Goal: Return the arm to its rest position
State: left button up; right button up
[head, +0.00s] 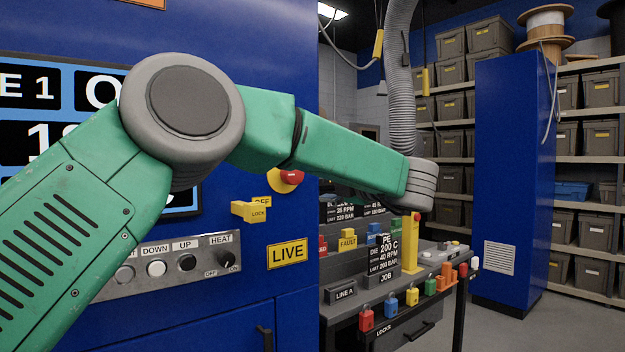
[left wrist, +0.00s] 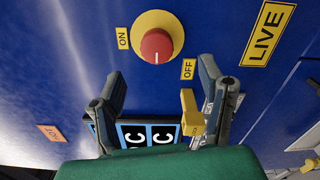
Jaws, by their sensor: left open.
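My left arm, green with grey joints, comes in from the left in the head view and reaches right across the blue cabinet to a grey wrist joint. Its fingers cannot be made out there. In the left wrist view my left gripper (left wrist: 160,68) has its two dark fingers spread apart, with nothing held between them. A red knob on a yellow disc (left wrist: 156,45) is ahead of them; it is partly hidden by my arm in the head view (head: 291,178). A yellow lock piece (left wrist: 191,113) shows beside the right finger; I cannot tell whether they touch. My right gripper is not in view.
The blue cabinet (head: 290,305) has a button panel (head: 172,264) and a LIVE label (head: 288,252). A workbench (head: 432,314) with several coloured padlocks stands right of it. A blue column (head: 512,170) and bin shelves (head: 590,245) stand farther right. Grey floor (head: 560,320) is clear.

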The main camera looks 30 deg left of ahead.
pick_arm(q)
jog(key=shift+s+d, duration=0.15)
jog(key=shift+d, duration=0.2)
jog(key=shift+a, duration=0.1)
